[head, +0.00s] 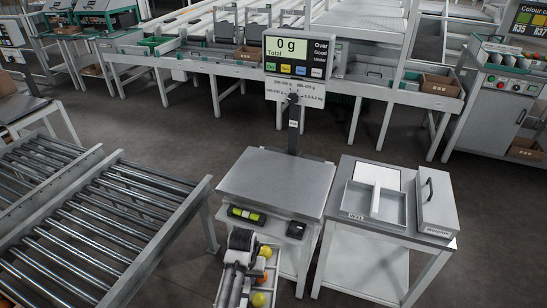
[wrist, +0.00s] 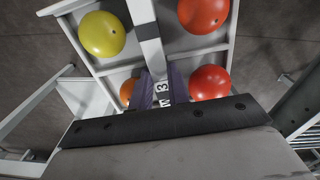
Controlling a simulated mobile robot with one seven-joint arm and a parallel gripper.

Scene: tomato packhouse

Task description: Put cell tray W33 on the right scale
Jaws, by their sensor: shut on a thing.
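My gripper (head: 238,264) is low in the head view, in front of the scale, shut on a white cell tray (wrist: 203,48). In the wrist view my gripper's fingers (wrist: 163,88) pinch the tray's middle divider around a label reading "W 3", the rest hidden. The tray's cells hold yellow, orange and red tomatoes; in the head view the tray (head: 275,262) is partly hidden by my gripper. The scale's bare metal plate (head: 275,182) is just beyond the tray, empty. Its display (head: 295,55) reads 0 g. Another scale display (head: 12,33) is at the far left edge.
A side table (head: 334,232) right of the scale bears an empty compartment tray (head: 362,217) and a grey handled box (head: 436,204). A roller conveyor (head: 178,226) stands on the left. A green level (head: 245,214) sits at the scale's front. Sorting benches run along the back.

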